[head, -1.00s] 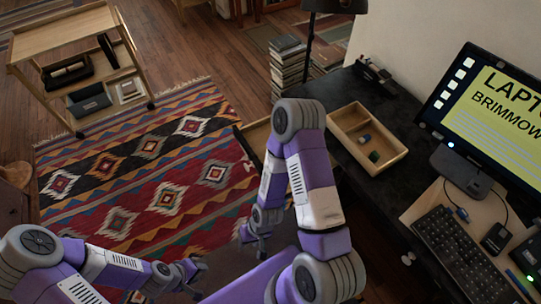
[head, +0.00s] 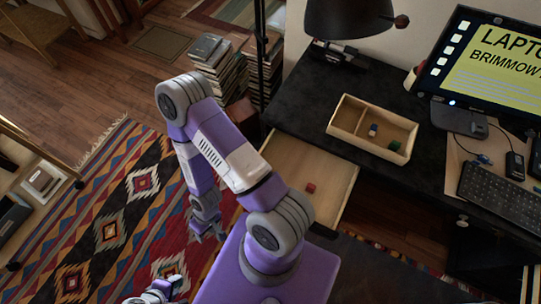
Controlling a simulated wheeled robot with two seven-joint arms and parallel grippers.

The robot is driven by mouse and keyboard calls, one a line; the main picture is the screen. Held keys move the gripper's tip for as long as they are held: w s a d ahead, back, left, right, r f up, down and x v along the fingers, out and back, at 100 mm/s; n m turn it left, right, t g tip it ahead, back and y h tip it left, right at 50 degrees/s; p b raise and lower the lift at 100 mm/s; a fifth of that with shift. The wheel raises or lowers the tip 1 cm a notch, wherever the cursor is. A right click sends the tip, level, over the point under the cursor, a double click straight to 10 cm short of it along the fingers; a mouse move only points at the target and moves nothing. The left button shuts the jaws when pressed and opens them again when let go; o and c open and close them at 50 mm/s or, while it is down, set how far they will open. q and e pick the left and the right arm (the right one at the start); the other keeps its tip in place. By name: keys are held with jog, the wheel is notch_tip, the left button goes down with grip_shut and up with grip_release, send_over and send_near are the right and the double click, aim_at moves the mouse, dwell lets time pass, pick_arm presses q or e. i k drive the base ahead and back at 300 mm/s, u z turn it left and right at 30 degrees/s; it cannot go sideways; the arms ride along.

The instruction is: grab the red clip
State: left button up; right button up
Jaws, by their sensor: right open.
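A small red piece (head: 311,188), which looks like the red clip, lies in the open drawer (head: 291,157) under the black desk. My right gripper (head: 208,238) hangs open and empty over the patterned rug, left of the drawer and apart from the red piece. My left gripper (head: 160,291) shows only in part at the bottom edge, over the rug. I cannot tell whether its jaws are open or shut.
A wooden tray (head: 343,134) on the desk (head: 301,106) holds small blue and green pieces. A black lamp (head: 345,18), a monitor (head: 490,70) and a keyboard (head: 497,195) stand there too. Book stacks (head: 215,67) are on the floor behind. A wooden cart (head: 42,157) is at the left.

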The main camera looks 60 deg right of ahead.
aim_at(310, 188)
jog(key=i, duration=2.25)
jog(key=z, duration=4.45)
jog(key=i, duration=1)
